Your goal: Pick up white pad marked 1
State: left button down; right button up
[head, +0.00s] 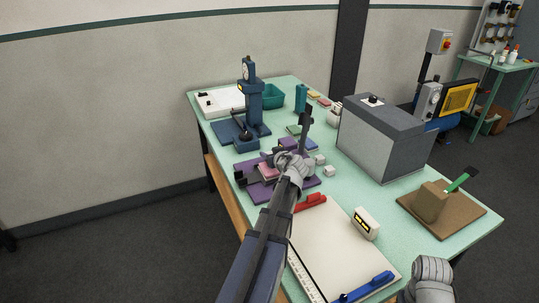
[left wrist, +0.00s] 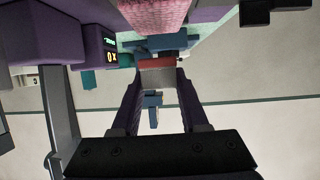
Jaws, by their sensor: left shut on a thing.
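My left gripper (left wrist: 158,88) reaches forward over the workbench, its two dark fingers closing in on a pale grey piece (left wrist: 157,78) at their tips. The piece looks like a small pad; no mark can be read on it, so I cannot tell whether it is the white pad marked 1. In the head view, my left wrist hides most of the grip. Small white blocks (head: 330,171) lie just right of the wrist. A purple fixture (head: 258,193) with a pink pad (head: 268,172) lies beside and partly under it.
A blue dial-gauge press (head: 250,95) stands beyond the gripper. A large grey box (head: 382,140) stands to the right. A white board (head: 340,250), red clamp (head: 311,202) and small display unit (head: 365,223) lie nearer. A brown board (head: 455,217) carries a block.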

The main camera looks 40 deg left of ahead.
pick_arm(q)
notch_tip(320, 180, up, 7)
jog(key=p, duration=0.5)
jog(key=shift+f, duration=0.2)
